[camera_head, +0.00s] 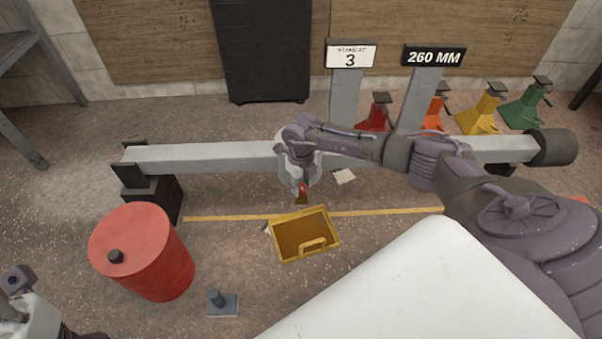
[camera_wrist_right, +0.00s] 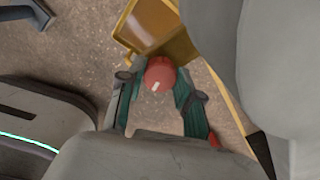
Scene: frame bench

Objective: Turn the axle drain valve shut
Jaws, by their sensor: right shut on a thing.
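The axle is a long pale grey beam (camera_head: 210,157) that runs across the head view on dark supports. The drain valve shows as a small red knob (camera_head: 302,188) below the beam's middle, partly hidden by my right arm. In the right wrist view its round red face (camera_wrist_right: 160,73) carries a short white mark. My right gripper (camera_wrist_right: 158,92) is shut on this red knob, with one finger on each side. In the head view the right gripper (camera_head: 301,180) hangs in front of the beam. My left gripper is not clearly in view.
A yellow tray (camera_head: 281,253) lies on the floor below the valve. A red drum (camera_head: 152,255) stands at left, and a small grey block with a peg (camera_head: 222,303) is on the floor. Signs read "3" (camera_head: 350,58) and "260 MM" (camera_head: 433,57). Coloured stands (camera_head: 480,115) are behind.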

